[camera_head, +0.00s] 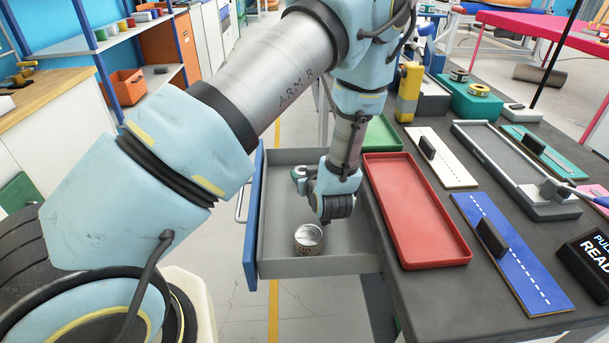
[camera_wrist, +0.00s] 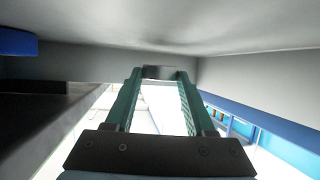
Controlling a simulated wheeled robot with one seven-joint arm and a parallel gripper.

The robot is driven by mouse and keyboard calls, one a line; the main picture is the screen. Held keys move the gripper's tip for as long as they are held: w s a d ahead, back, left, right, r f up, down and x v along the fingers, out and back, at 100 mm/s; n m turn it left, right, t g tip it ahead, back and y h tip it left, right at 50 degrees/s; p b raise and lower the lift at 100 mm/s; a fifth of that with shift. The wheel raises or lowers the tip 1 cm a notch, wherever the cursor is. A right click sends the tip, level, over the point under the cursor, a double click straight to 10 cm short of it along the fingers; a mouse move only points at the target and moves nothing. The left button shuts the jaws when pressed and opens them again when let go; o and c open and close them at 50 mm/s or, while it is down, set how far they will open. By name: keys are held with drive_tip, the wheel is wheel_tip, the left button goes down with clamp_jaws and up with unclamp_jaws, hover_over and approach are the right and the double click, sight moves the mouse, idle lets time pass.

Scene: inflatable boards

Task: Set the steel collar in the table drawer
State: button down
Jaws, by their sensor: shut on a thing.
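The table drawer (camera_head: 353,263) is pulled out, its blue front to the left. I cannot tell what this piece is. In the head view the fingertips are mostly hidden by my wrist.
A red tray (camera_head: 415,215) lies on the dark tabletop right beside the drawer, a green tray (camera_head: 382,135) behind it. A blue board (camera_head: 515,260) and a white board (camera_head: 440,165) lie further right. Clear floor shows left of the drawer.

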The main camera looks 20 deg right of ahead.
drive_tip(key=shift+f, duration=0.3)
drive_tip(key=shift+a+f+b, duration=0.1)
drive_tip(key=shift+f+b, duration=0.45)
drive_tip(key=shift+f, duration=0.1)
drive_tip(key=shift+c, duration=1.3)
unclamp_jaws()
drive_tip(key=shift+s+f, duration=0.1)
drive_tip(key=shift+f, duration=0.05)
drive_tip(key=shift+r+p, duration=0.3)
drive_tip(key=shift+r, duration=0.05)
drive_tip(key=v, duration=0.8)
drive_tip(key=r+b+v, duration=0.1)
drive_tip(key=v, duration=0.3)
drive_tip(key=shift+w, duration=0.2)
